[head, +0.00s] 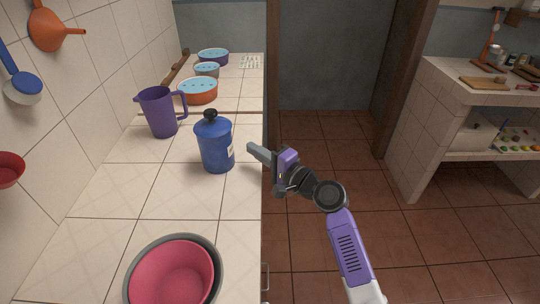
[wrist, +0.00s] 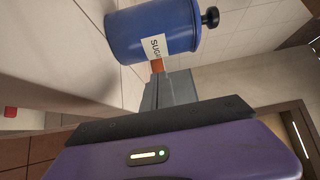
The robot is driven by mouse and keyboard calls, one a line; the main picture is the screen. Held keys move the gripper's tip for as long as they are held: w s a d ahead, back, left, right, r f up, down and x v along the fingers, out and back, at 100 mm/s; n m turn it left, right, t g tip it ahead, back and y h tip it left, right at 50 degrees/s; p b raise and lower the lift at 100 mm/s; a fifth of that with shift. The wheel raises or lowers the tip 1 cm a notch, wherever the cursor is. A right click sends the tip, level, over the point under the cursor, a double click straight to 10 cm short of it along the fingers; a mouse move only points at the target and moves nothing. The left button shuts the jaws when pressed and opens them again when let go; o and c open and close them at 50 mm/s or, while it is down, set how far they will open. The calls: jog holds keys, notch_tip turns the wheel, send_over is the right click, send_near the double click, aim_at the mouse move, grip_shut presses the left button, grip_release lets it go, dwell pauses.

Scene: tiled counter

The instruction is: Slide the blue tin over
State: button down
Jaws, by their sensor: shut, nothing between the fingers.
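The blue tin (head: 215,148) stands upright on the tiled counter near its right edge, with a dark knob on its lid. In the wrist view the blue tin (wrist: 150,30) appears turned sideways, with a white label reading "SUGA". My gripper (head: 251,149) is to the right of the tin at about the counter's edge, its fingers pointing toward it. The fingers (wrist: 170,76) are shut with nothing between them. A small gap shows between fingertips and tin in the head view; the wrist view does not settle the distance.
A purple jug (head: 161,114) stands behind and left of the tin. Several round containers, including an orange one (head: 198,92), stand farther back. Nested bowls, the inner one pink (head: 172,274), sit at the front. The counter (head: 150,205) left of and before the tin is clear.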

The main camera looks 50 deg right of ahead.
jog(key=shift+w+a, duration=1.05)
jog(key=shift+w, duration=0.15)
jog(key=w+a+p, duration=0.2)
jog(key=w+a, duration=0.2)
jog(key=w, duration=0.1)
jog(key=w+a+p, duration=0.2)
jog(key=w+a, duration=0.3)
jog(key=w, duration=0.1)
jog(key=w+a+p, duration=0.2)
jog(key=w+a, duration=0.3)
jog(key=w, duration=0.1)
jog(key=shift+w+a, duration=0.1)
jog(key=shift+w, duration=0.1)
jog(key=shift+f, duration=0.1)
jog(key=shift+s+d, duration=0.1)
jog(key=shift+d, duration=0.1)
jog(key=shift+a, duration=0.1)
